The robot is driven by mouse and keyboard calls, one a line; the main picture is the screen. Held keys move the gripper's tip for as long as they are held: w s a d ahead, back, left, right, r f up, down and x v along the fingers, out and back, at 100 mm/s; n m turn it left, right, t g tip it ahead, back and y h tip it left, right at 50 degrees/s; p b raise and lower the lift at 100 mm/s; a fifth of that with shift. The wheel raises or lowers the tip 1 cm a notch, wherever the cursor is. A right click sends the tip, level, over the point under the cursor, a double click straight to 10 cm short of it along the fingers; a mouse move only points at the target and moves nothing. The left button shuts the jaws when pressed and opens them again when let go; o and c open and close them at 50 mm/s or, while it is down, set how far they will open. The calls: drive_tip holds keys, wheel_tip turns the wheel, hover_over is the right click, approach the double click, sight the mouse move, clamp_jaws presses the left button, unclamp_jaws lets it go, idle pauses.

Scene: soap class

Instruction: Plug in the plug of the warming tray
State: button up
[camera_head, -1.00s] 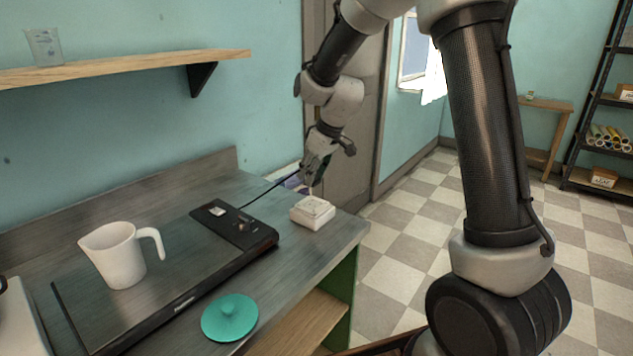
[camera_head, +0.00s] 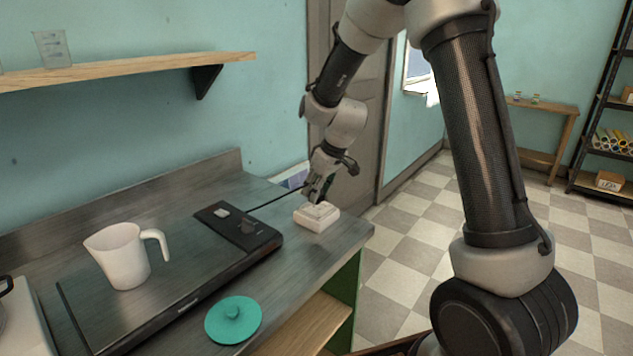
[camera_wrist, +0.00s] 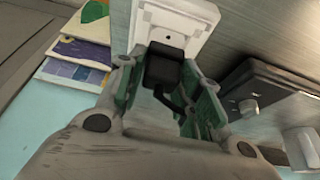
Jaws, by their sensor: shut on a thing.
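The warming tray (camera_head: 190,268) is a flat dark slab on the counter, with a control panel at its right end. Its black cord (camera_head: 275,198) runs from the panel to my gripper. The white socket box (camera_head: 317,221) sits near the counter's right edge. My gripper (camera_head: 318,190) is right above the box, pointing down. In the wrist view my gripper (camera_wrist: 165,85) is shut on the black plug (camera_wrist: 163,66), which is over or against the face of the white socket box (camera_wrist: 180,20). I cannot tell whether the plug's prongs are in the socket.
A white pitcher (camera_head: 122,258) stands on the warming tray. A teal lid (camera_head: 233,319) lies near the counter's front edge. Coloured cards or booklets (camera_wrist: 80,52) lie beside the box in the wrist view. A wooden shelf (camera_head: 130,68) hangs on the wall above.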

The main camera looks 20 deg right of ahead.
drive_tip(key=shift+f, duration=0.55)
drive_tip(key=shift+f, duration=0.6)
idle(1.5)
drive_tip(key=o, duration=1)
drive_tip(key=v, duration=1.2)
drive_tip(key=shift+w, duration=0.1)
